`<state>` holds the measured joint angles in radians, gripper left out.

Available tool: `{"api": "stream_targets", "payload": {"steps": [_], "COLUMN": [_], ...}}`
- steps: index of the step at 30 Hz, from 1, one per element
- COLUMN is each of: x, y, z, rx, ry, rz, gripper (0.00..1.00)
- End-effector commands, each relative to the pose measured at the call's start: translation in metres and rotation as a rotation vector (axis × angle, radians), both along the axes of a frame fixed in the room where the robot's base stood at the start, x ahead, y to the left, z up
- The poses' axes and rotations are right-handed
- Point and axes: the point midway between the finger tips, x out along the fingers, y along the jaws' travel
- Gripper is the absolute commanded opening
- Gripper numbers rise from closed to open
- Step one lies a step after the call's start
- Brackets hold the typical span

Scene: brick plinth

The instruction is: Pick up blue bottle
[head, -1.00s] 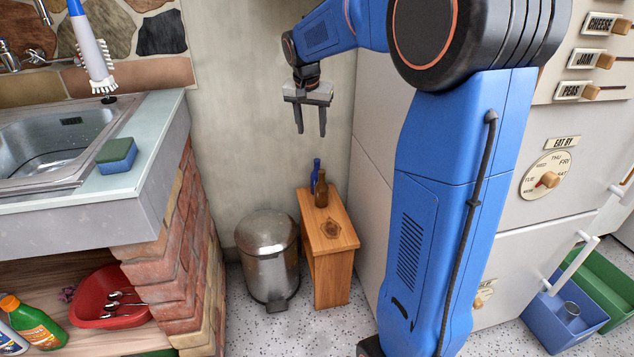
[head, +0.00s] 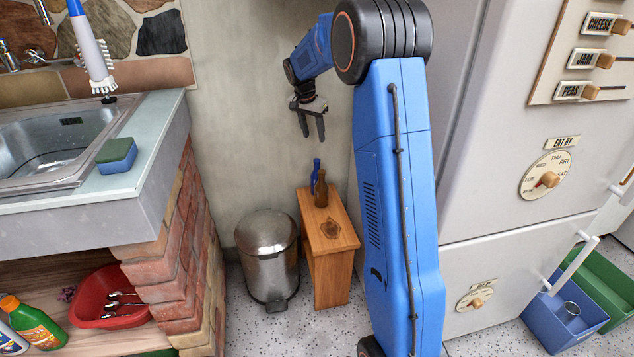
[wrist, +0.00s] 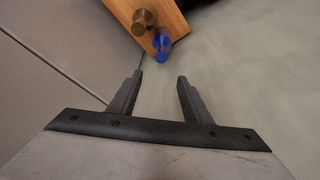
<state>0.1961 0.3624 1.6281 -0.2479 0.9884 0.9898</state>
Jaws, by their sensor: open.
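The blue bottle (head: 315,176) stands upright at the back of a small wooden stand. It also shows from above in the wrist view (wrist: 162,44), just beyond my open fingertips. A brown bottle (head: 321,189) stands right in front of it and hides part of it in the head view. In the wrist view the brown bottle (wrist: 142,20) is to its upper left. My gripper (head: 312,137) is open and empty, pointing down above the blue bottle and apart from it. Its two fingers (wrist: 157,82) show in the wrist view.
The wooden stand (head: 331,262) has a dark hole-like mark on top. A metal bin (head: 267,250) stands to its left, then the brick plinth (head: 190,240) under the sink. A wall is close behind. The fridge (head: 530,90) stands to the right.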

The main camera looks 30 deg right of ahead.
Motion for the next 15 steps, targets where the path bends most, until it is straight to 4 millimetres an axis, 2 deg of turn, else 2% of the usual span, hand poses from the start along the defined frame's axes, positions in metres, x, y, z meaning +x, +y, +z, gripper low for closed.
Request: {"api": "stream_targets", "payload": {"steps": [9, 15], "x": [0.007, 0.010], "y": [-0.013, -0.019], "z": [-0.056, -0.082], "rx": [0.001, 0.001], "ry": [0.002, 0.002], "rz": [0.000, 0.000], "gripper": [0.45, 0.45]}}
